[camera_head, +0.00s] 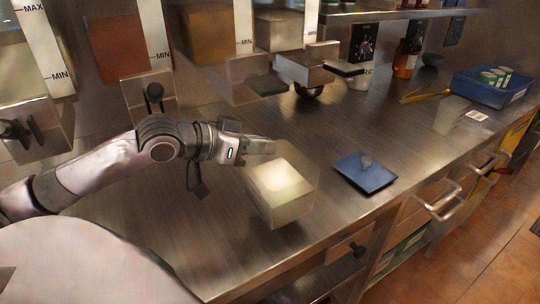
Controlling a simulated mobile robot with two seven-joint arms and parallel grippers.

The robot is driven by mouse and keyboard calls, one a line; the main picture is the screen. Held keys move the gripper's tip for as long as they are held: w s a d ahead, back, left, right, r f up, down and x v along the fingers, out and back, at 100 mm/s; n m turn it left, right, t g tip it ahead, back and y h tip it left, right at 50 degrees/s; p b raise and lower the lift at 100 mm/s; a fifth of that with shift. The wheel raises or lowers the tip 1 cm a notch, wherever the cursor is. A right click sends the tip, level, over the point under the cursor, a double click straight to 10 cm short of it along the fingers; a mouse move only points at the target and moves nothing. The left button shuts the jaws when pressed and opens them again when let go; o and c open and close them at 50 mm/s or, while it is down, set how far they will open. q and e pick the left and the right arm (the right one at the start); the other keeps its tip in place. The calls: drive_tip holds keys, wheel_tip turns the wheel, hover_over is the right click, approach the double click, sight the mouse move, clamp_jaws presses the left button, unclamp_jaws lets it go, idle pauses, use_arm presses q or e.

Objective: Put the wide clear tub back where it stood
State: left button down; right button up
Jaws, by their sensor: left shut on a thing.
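A wide clear tub (281,198) with pale contents is at the front of the steel counter (200,240), in the middle of the view. My left gripper (266,150) reaches in from the left and is shut on the tub at its far upper edge. Its fingertips are partly hidden, and I cannot tell whether the tub's base touches the counter. My right gripper is not in view.
A small blue tray (352,180) with a grey item lies right of the tub. Farther right are a clear container (452,114), a yellow-handled tool (424,96) and a blue bin (480,92). Dispensers (124,45) line the back left. The counter's front edge is close.

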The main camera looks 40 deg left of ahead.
sight(258, 157)
use_arm(q)
drive_tip(key=shift+w+d+r, duration=0.1)
drive_tip(key=shift+w+d, duration=0.15)
drive_tip(key=shift+w, duration=0.2)
drive_tip(key=shift+w+d, duration=0.2)
drive_tip(key=shift+w, duration=0.25)
drive_tip(key=shift+f, duration=1.75)
drive_tip(key=c, duration=1.3)
unclamp_jaws()
drive_tip(key=shift+f, duration=0.1)
drive_tip(key=shift+o, duration=0.2)
drive_tip(key=shift+s, duration=0.15)
drive_tip(key=shift+v, duration=0.85)
drive_tip(key=p+v, duration=0.1)
drive_tip(key=v, duration=0.9)
